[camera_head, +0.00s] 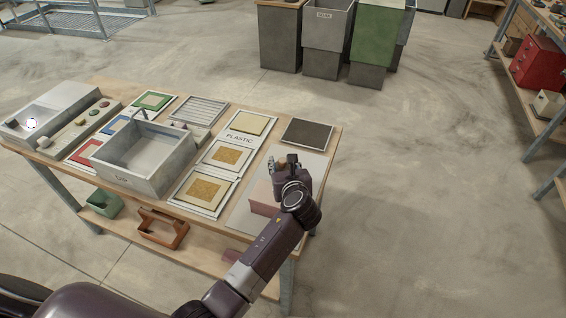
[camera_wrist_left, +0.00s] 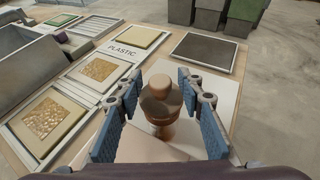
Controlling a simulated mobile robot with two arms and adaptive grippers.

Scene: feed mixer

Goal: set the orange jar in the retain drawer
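A brownish-orange jar (camera_wrist_left: 161,104) with a rounded tan lid stands upright on the pale mat in the left wrist view. My left gripper (camera_wrist_left: 160,100) is open, with a blue-padded finger on each side of the jar and a narrow gap visible on both sides. In the head view my left gripper (camera_head: 281,163) is over the right end of the table and hides most of the jar. A pale pink box-like thing (camera_head: 264,198) lies just in front of it. I cannot tell which thing is the retain drawer. My right gripper is not in view.
An orange-brown crate (camera_head: 162,228) is on the shelf below. Tall bins (camera_head: 325,40) stand behind.

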